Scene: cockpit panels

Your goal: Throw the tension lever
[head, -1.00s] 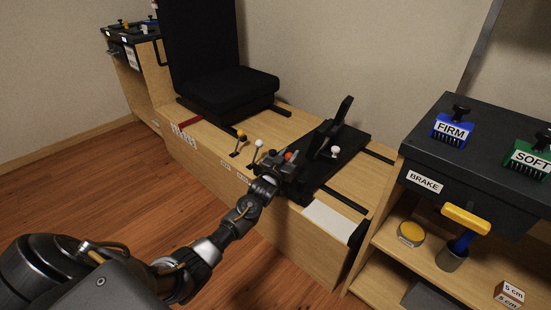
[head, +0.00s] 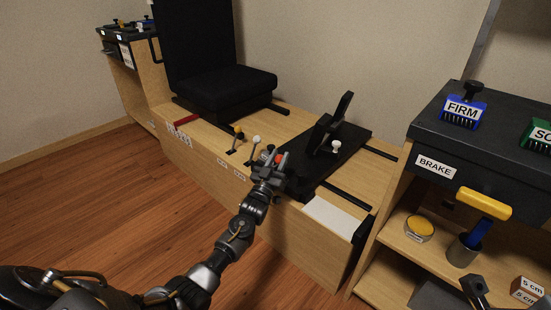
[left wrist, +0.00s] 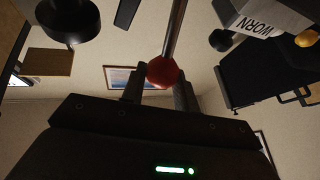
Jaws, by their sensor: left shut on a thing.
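A lever with a red ball knob (head: 280,157) stands on the wooden platform, right of a yellow-knobbed lever (head: 239,130) and a white-knobbed lever (head: 256,140). The labels on the platform's front edge are too small to read, so I cannot tell which lever is named tension. My left gripper (head: 272,165) is at the red knob. In the left wrist view the red knob (left wrist: 164,72), on a metal rod, sits between the left gripper's fingers (left wrist: 160,88), which are shut on it. A dark part at the lower right may be my right gripper (head: 477,289); its jaws are unclear.
A black seat (head: 225,92) stands behind the levers. A black pedal unit (head: 335,135) sits right of them. At right, a dark panel (head: 425,140) marked BRAKE holds blue FIRM and green blocks, above a shelf with a yellow-handled tool (head: 484,204).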

